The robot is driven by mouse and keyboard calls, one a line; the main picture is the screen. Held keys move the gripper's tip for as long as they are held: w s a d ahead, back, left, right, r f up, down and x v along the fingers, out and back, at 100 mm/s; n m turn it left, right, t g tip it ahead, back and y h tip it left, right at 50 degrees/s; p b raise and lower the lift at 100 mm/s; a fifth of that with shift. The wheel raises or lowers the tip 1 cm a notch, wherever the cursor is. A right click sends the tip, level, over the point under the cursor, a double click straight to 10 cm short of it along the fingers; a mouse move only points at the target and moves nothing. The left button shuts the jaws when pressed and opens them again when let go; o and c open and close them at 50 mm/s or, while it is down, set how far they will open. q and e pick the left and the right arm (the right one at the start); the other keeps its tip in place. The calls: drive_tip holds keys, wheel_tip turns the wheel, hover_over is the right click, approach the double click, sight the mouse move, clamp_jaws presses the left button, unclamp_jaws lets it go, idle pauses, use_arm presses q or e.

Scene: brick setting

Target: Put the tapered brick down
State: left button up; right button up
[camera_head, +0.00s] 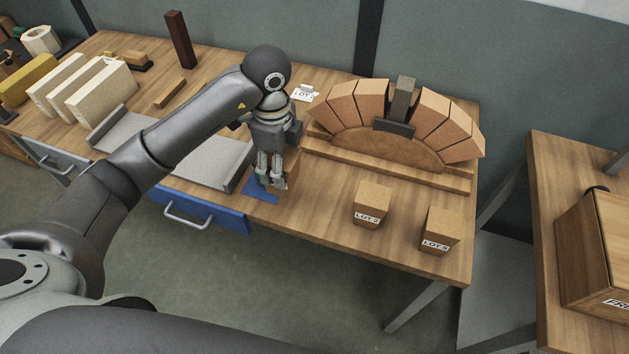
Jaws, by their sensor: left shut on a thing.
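My left gripper (272,181) points down over the front of the wooden workbench and is shut on the tapered brick (292,172), an orange-brown block. The gripper hides much of this brick. The brick is at a blue mat (262,194) near the front edge; I cannot tell whether it touches the mat. Two more tapered bricks with lot labels, one (372,201) and another (441,229), stand to the right on the bench. My right gripper is not in view.
A grey tray (190,160) and pale slabs (100,92) are at left. A second table (560,160) with a wooden box (590,250) stands at right. Bench space between the mat and the labelled bricks is clear.

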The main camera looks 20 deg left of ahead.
use_arm(q)
drive_tip(key=w+d+f+p, duration=0.1)
drive_tip(key=d+f, duration=0.1)
drive_tip(key=f, duration=0.1)
drive_tip(key=w+d+f+p, duration=0.1)
drive_tip(key=d+f, duration=0.1)
drive_tip(key=f, duration=0.1)
drive_tip(key=w+d+f+p, duration=0.1)
drive_tip(key=w+d+f, duration=0.1)
drive_tip(key=f, duration=0.1)
drive_tip(key=shift+d+f, duration=0.1)
drive_tip(key=shift+w+f, duration=0.1)
drive_tip(key=shift+f, duration=0.3)
drive_tip(key=shift+f, duration=0.15)
drive_tip(key=o, duration=1.2)
